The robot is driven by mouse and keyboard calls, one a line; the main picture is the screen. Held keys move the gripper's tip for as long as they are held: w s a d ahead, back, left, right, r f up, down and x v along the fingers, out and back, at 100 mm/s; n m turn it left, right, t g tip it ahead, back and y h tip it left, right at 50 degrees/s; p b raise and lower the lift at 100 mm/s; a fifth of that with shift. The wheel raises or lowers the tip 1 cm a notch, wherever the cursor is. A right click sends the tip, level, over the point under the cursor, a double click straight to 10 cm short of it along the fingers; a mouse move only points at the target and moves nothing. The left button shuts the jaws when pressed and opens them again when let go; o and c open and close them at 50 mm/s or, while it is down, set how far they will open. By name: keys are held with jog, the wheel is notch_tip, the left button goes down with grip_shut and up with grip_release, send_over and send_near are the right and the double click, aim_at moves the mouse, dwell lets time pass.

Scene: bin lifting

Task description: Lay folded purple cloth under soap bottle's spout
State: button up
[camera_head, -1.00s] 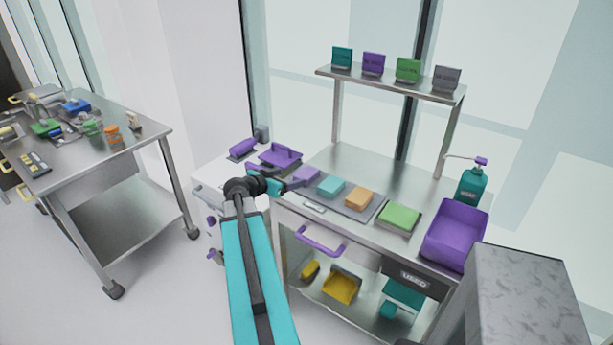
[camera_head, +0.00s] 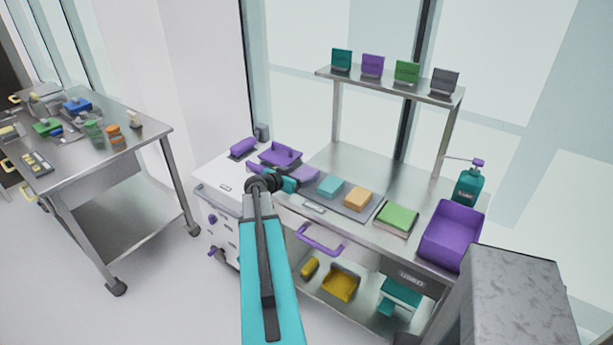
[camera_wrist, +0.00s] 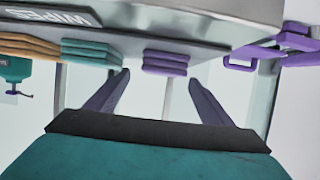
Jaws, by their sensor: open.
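The folded purple cloth (camera_head: 308,175) lies at the left end of a row of folded cloths on the steel table. In the wrist view, which looks upside down, the cloth stack (camera_wrist: 165,62) appears between and just beyond my fingertips. My gripper (camera_wrist: 159,78) is open and empty. In the head view my gripper (camera_head: 294,182) is at the near left side of the purple cloth, partly covering it. The teal soap bottle (camera_head: 469,187) stands at the table's right end, with its thin spout (camera_head: 458,159) pointing left. It also shows in the wrist view (camera_wrist: 14,70).
Teal (camera_head: 330,187), orange (camera_head: 358,198) and green (camera_head: 397,216) cloths lie to the right. A purple bin (camera_head: 452,235) stands before the bottle. A raised shelf (camera_head: 392,84) holds coloured signs. A white cart (camera_head: 218,190) with purple items stands left of the table.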

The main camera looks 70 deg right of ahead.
aim_at(305, 173)
jog(key=shift+d, duration=0.1)
jog(key=shift+p+x, duration=1.05)
jog(key=shift+p, duration=0.1)
jog(key=shift+p+x, duration=0.75)
jog(key=shift+x, duration=0.7)
jog(key=shift+w+f, duration=0.15)
jog(key=shift+w, duration=0.05)
jog(key=shift+c, duration=0.3)
jog(key=c, duration=1.2)
jog(key=shift+o, duration=0.2)
